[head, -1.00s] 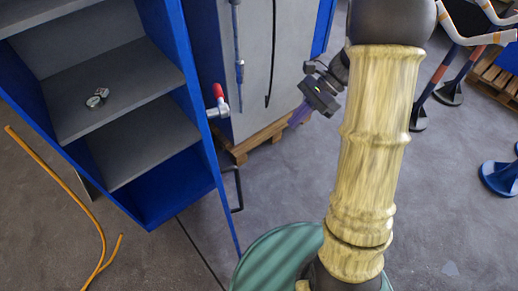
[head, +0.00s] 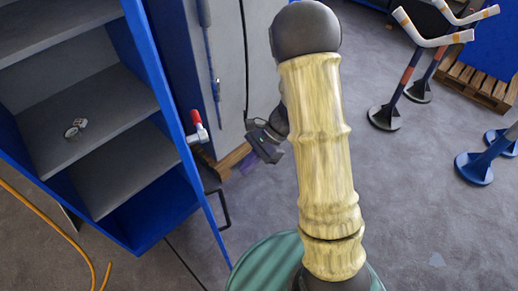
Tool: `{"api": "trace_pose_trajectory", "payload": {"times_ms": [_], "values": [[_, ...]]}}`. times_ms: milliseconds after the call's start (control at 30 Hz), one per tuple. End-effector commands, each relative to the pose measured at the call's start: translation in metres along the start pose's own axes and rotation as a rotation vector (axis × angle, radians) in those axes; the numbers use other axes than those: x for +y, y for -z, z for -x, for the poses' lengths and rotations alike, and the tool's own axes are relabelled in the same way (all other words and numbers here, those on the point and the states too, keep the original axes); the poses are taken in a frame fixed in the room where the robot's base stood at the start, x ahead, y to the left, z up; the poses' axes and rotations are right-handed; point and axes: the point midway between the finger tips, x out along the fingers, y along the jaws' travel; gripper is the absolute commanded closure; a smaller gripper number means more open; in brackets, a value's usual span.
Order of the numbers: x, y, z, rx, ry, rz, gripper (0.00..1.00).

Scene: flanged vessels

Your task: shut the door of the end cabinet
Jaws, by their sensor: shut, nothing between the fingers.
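The end cabinet (head: 85,110) stands at the left with grey shelves inside a blue frame. Its blue door (head: 165,100) is open and seen nearly edge-on, reaching down toward the lower middle. A dark bar handle (head: 223,210) sits on the door's right-hand face, near its lower end. My gripper (head: 262,150) is to the right of the door, beyond my cream-sleeved arm, and appears apart from the door. It is shut and empty; the arm partly hides its wrist.
A red-handled valve (head: 197,122) shows just right of the door's edge. A grey cabinet (head: 245,60) stands on a wooden pallet behind. Small gauges (head: 75,128) lie on a shelf. An orange hose (head: 60,230) lies on the floor. Stands (head: 384,117) occupy the right; floor between is clear.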

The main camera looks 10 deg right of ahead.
Motion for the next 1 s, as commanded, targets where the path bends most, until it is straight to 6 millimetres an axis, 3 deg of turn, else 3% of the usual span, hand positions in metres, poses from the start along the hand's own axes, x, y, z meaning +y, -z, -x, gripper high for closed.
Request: {"api": "trace_pose_trajectory", "payload": {"times_ms": [33, 200, 733, 1000], "values": [[0.001, -0.01, -0.002, -0.001, -0.003, 0.001, 1.0], [0.0, -0.018, -0.014, -0.001, -0.001, 0.0, 1.0], [-0.001, -0.021, -0.021, 0.0, 0.006, -0.005, 1.0], [-0.005, -0.045, -0.048, -0.002, 0.049, -0.046, 1.0]]}}
